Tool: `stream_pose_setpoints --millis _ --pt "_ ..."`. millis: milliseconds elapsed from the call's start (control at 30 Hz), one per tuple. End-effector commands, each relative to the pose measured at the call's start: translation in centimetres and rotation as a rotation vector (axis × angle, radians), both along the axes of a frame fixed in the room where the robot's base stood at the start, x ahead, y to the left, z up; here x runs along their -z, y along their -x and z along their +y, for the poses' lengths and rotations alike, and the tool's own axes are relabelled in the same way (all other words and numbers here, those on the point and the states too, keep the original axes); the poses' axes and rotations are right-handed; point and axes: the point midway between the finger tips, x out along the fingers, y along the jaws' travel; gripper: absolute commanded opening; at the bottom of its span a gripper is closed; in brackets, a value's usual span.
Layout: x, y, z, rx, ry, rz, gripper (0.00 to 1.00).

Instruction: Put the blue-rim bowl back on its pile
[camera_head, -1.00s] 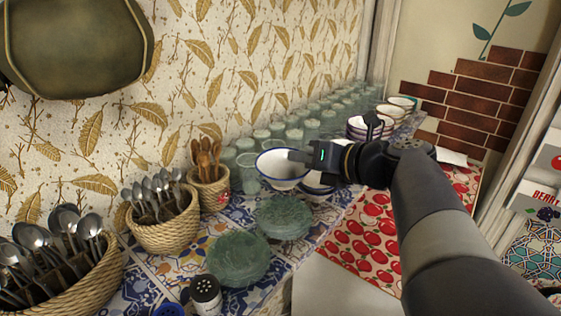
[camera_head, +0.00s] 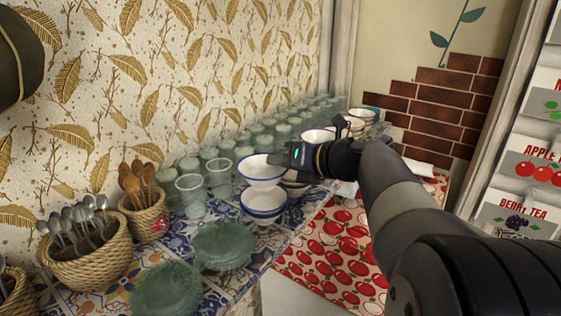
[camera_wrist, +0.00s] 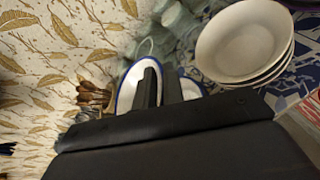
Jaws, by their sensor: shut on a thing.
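My gripper (camera_head: 283,158) is shut on the rim of a white bowl with a blue rim (camera_head: 262,172). In the head view the held bowl hangs above a short pile of blue-rim bowls (camera_head: 263,207), and I cannot tell whether they touch. In the wrist view the held bowl (camera_wrist: 127,88) is tilted in the picture, with one dark finger across it. A part of another blue-rimmed white bowl (camera_wrist: 190,88) shows beside the other finger. My gripper hides the rest of it.
Plain white bowls (camera_wrist: 243,42) are stacked close by. Several glasses (camera_head: 219,177) line the wall side. Green glass dishes (camera_head: 222,245) lie in front of the pile. Baskets with wooden spoons (camera_head: 146,216) and metal spoons (camera_head: 88,256) stand left.

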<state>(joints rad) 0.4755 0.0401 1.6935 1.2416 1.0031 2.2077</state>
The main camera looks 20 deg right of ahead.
Motion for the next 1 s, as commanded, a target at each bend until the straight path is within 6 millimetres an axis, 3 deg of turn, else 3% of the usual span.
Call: stream_pose_setpoints --millis 33,500,1000 --pt "1.0 0.0 0.0 0.0 0.001 -0.001 0.0" --pt "4.7 0.0 0.0 0.0 -0.001 0.001 0.0" --pt "5.7 0.1 0.0 -0.002 0.0 0.008 0.0"
